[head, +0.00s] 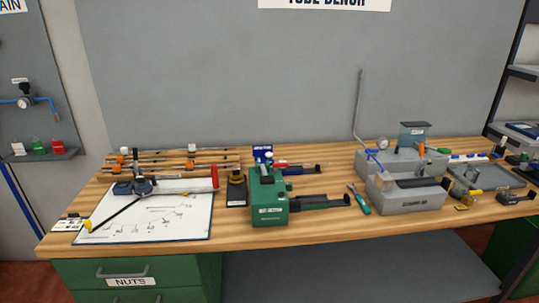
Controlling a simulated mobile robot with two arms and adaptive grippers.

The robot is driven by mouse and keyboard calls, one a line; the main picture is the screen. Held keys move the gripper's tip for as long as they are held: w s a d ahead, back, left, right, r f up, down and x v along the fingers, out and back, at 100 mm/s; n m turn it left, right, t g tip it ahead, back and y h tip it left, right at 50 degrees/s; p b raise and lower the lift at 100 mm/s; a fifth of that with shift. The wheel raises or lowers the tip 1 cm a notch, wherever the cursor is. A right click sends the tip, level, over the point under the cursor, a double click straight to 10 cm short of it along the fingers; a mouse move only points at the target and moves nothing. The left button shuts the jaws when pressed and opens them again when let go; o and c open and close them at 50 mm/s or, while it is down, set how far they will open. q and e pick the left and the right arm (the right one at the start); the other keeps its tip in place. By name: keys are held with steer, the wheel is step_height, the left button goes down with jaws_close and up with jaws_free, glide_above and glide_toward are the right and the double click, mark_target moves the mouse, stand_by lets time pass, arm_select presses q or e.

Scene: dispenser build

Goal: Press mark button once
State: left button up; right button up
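I cannot tell which part is the mark button; no button labelled "mark" can be read at this size. A green machine (268,198) with a small white label stands at the middle of the wooden workbench (330,229). A dark arm or rail (318,202) extends from its right side. A grey machine (410,195) with a label on its front stands to the right, in front of another grey block. Neither of my grippers is in view, so nothing of mine is seen near these machines.
A white drawing sheet (150,224) lies at the left with a red-handled tool (165,186) over it. Copper-coloured tubes (180,155) lie behind it. Green-handled pliers (360,200) lie between the machines. A shallow grey tray (487,178) sits at the right. Bare wood runs along the front edge.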

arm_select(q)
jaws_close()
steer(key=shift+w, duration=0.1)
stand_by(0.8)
